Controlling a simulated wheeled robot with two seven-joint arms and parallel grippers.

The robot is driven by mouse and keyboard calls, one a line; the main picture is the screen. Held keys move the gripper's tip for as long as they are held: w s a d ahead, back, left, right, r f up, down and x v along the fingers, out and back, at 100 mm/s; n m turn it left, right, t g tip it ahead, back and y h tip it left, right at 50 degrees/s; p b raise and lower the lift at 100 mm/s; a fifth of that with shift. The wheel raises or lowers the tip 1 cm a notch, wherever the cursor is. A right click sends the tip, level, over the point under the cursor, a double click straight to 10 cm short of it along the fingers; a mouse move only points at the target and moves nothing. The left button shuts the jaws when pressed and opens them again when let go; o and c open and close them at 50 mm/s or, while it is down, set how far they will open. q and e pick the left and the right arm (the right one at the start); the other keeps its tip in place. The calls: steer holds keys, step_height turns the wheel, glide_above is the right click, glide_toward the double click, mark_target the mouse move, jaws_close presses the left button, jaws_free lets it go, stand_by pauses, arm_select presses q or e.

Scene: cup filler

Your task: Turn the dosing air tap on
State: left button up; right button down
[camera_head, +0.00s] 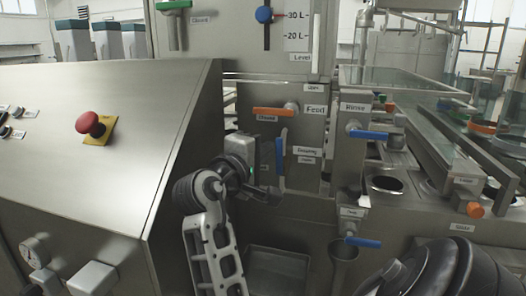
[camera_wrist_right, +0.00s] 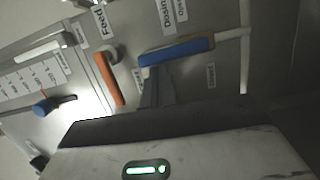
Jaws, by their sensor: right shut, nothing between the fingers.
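The dosing air tap has a long blue lever (camera_head: 281,160), which hangs upright on the steel panel just left of the small Dosing label (camera_head: 307,151). In the right wrist view the blue lever (camera_wrist_right: 177,50) lies nearly level across the upper middle. My left gripper is not in view.
The orange feed lever (camera_head: 273,112) sits level just above. A blue rinse lever (camera_head: 369,134) and another blue lever (camera_head: 363,242) are to the right. A sloped steel console with a red button (camera_head: 90,123) fills the left. A sink-like basin (camera_head: 277,262) lies below.

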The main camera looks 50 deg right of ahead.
steer(key=shift+r, duration=0.1)
steer(key=s+a+r+p, duration=0.1)
steer(key=s+a+r, duration=0.8)
steer(key=r, duration=0.3)
steer(key=shift+a+r, duration=0.4)
steer(key=shift+a, duration=0.5)
